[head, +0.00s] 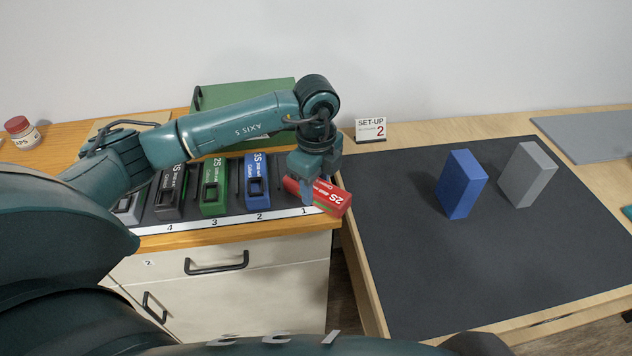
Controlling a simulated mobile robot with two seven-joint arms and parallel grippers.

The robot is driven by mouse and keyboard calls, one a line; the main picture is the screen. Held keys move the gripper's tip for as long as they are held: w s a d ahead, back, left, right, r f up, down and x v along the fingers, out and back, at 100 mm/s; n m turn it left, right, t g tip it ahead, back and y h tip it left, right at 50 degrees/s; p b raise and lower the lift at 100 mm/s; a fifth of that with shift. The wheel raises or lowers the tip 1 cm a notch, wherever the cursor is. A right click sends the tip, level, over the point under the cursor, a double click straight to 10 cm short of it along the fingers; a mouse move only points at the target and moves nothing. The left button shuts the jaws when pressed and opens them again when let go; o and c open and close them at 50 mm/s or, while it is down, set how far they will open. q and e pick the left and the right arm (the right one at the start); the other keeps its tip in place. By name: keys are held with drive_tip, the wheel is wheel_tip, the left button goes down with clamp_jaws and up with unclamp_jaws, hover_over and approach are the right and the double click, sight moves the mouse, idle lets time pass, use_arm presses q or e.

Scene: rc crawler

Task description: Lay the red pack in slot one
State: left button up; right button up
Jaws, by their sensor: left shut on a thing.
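The red pack (333,198), marked 2S, is in my left gripper (308,190) at the right end of the numbered tray. The pack is tilted, and its right end reaches past the tray toward the dark mat. My left gripper is shut on it and hides its left part. Slot one, marked by the label 1 on the white strip (237,221), lies at or under the pack and gripper, mostly hidden. I cannot tell whether the pack touches the tray. My right gripper is not in view.
A blue pack (257,184), a green pack (214,188) and a dark grey pack (170,192) lie in neighbouring slots. A green box (245,95) stands behind. On the dark mat (420,270) stand a blue block (460,185) and a grey block (527,175).

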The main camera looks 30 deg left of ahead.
use_arm(q)
drive_tip(key=shift+f, duration=0.1)
drive_tip(key=o, duration=1.3)
